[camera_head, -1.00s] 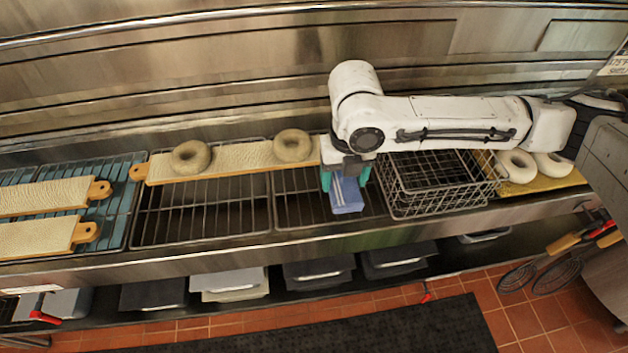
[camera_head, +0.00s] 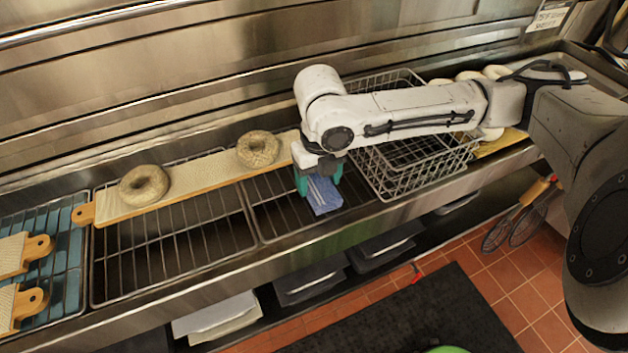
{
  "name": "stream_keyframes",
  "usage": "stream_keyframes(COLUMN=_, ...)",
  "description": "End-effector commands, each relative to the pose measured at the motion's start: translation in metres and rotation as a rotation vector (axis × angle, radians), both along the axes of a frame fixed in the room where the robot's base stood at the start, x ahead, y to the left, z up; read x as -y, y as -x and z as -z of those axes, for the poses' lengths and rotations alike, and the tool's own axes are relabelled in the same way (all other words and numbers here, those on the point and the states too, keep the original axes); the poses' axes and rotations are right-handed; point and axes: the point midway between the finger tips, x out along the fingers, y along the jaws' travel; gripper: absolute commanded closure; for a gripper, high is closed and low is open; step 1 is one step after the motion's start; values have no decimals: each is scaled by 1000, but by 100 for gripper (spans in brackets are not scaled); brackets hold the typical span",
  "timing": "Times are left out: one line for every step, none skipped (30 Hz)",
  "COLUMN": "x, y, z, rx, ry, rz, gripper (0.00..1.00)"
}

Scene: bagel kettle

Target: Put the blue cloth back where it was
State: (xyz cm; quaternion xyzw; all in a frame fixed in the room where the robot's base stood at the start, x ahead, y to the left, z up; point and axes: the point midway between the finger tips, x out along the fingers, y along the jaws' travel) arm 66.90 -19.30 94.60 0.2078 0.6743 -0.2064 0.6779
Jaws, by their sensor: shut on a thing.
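The blue cloth (camera_head: 324,196) is folded into a small striped piece and hangs from my gripper (camera_head: 319,181). My gripper's teal fingers are shut on the cloth, one at each side of its upper part. The gripper and cloth are over the wire rack (camera_head: 272,215), to the left of the wire basket. I cannot tell whether the cloth's lower end touches the rack. The wrist hides the cloth's top.
A long wooden board (camera_head: 190,190) with two bagels, one left (camera_head: 144,186) and one right (camera_head: 258,149), lies behind and left of the gripper. A wire basket (camera_head: 420,178) stands right of it. White bagels lie partly hidden beyond the basket. Trays (camera_head: 310,277) are stored below the counter.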

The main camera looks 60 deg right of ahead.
Motion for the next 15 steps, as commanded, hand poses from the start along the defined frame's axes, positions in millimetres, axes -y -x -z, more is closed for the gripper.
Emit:
stream_keyframes(x=0, y=1, z=1, rx=-4, ry=1, rz=1, gripper=31)
stream_keyframes(x=0, y=1, z=1, rx=-4, ry=1, rz=1, gripper=28)
stream_keyframes(x=0, y=1, z=1, rx=-4, ry=0, rz=1, gripper=24)
stream_keyframes(x=0, y=1, z=1, rx=-4, ry=0, rz=1, gripper=21)
stream_keyframes(x=0, y=1, z=1, rx=-4, ry=0, rz=1, gripper=19)
stream_keyframes(x=0, y=1, z=1, rx=-4, ry=0, rz=1, gripper=15)
stream_keyframes(x=0, y=1, z=1, rx=-4, ry=0, rz=1, gripper=12)
stream_keyframes(x=0, y=1, z=1, rx=-4, ry=0, rz=1, gripper=9)
stream_keyframes(x=0, y=0, z=1, rx=-4, ry=0, rz=1, gripper=6)
stream_keyframes(x=0, y=0, z=1, rx=-4, ry=0, rz=1, gripper=6)
stream_keyframes(x=0, y=0, z=1, rx=-4, ry=0, rz=1, gripper=6)
stream_keyframes(x=0, y=0, z=1, rx=-4, ry=0, rz=0, gripper=6)
stream_keyframes(x=0, y=0, z=1, rx=-3, ry=1, rz=0, gripper=6)
stream_keyframes(x=0, y=0, z=1, rx=-3, ry=1, rz=0, gripper=6)
stream_keyframes(x=0, y=0, z=1, rx=-3, ry=1, rz=0, gripper=6)
